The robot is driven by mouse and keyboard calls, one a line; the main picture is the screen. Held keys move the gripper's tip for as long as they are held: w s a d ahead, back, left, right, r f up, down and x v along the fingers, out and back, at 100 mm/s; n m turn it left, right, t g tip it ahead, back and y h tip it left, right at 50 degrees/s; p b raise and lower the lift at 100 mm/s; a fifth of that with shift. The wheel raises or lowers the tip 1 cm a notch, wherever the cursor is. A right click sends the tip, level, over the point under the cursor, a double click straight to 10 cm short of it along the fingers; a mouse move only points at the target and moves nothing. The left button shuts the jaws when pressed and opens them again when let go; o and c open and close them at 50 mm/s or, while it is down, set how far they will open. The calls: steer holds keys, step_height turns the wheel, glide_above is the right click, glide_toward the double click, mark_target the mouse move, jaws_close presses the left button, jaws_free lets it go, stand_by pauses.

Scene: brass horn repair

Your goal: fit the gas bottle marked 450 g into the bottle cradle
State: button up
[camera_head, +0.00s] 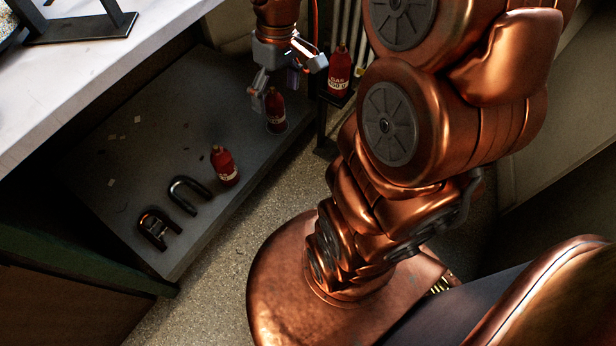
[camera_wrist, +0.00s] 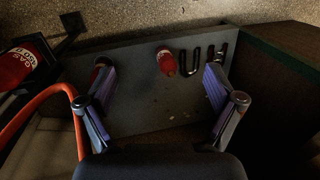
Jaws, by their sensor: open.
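Several red gas bottles are in view. One bottle (camera_head: 275,112) stands upright on the low grey shelf just below my gripper (camera_head: 279,92), with a thin pale outline at its base; in the wrist view it is mostly hidden by the left finger. A second bottle (camera_head: 223,165) stands nearer the shelf front and shows between the fingers in the wrist view (camera_wrist: 166,62). A third bottle (camera_head: 340,72), labelled GAS, stands on a black stand (camera_head: 325,115). My gripper (camera_wrist: 158,72) is open and empty. I cannot tell which part is the cradle.
Two dark U-shaped pieces (camera_head: 188,194) (camera_head: 157,228) lie on the shelf (camera_head: 110,205) at its near end. Small pale scraps are scattered there. A white worktop (camera_head: 90,70) overhangs the shelf's left side. An orange hose (camera_wrist: 40,95) runs left of my gripper in the wrist view.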

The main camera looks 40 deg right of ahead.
steer(key=s+a+m+g, duration=0.1)
steer(key=s+a, duration=0.2)
steer(key=s, duration=0.6)
steer(key=s+a+f+m+g+h, duration=0.1)
steer(key=s+a, duration=0.3)
steer(key=s, duration=0.6)
steer(key=shift+g+h, duration=0.3)
steer(key=shift+g, duration=0.1)
steer(key=shift+a, duration=0.1)
step_height(320, 180, up, 34)
steer(key=w+t+p, duration=0.1)
steer(key=t+p, duration=0.1)
steer(key=p, duration=3)
steer(key=shift+w+f+m, duration=0.25)
steer(key=shift+w+m, duration=0.05)
steer(key=shift+w, duration=0.1)
steer(key=shift+f, duration=0.1)
steer(key=shift+c, duration=0.2)
